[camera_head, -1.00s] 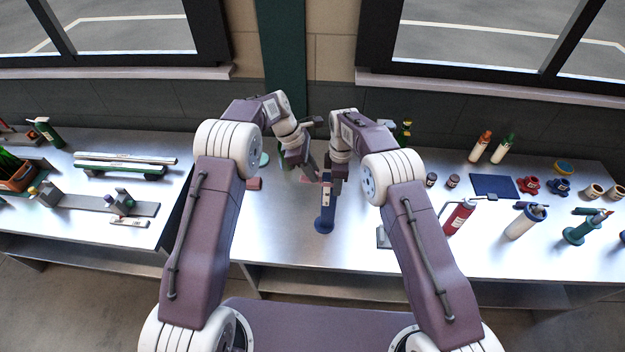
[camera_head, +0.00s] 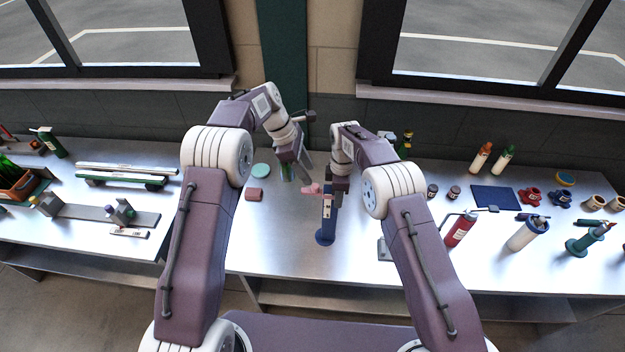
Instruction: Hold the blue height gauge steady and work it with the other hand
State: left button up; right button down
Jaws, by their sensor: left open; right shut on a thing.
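The blue height gauge (camera_head: 326,226) stands on the metal bench in front of me, its round blue base showing below my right gripper. My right gripper (camera_head: 332,192) is shut on the gauge's upper part and hides much of it. My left gripper (camera_head: 305,178) is open, to the left of the gauge and a little higher in the picture, apart from it. A small pink part (camera_head: 312,189) shows between the two grippers; I cannot tell whether it belongs to the gauge.
A red bottle (camera_head: 460,229), a blue mat (camera_head: 496,198) and a white canister (camera_head: 522,236) stand or lie to the right. The bench front around the gauge base is clear.

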pick_arm(q)
jog(key=v, duration=0.6)
jog(key=shift+r, duration=0.25)
jog(key=shift+a, duration=0.1)
pick_arm(e)
jog(key=c, duration=1)
grip_release()
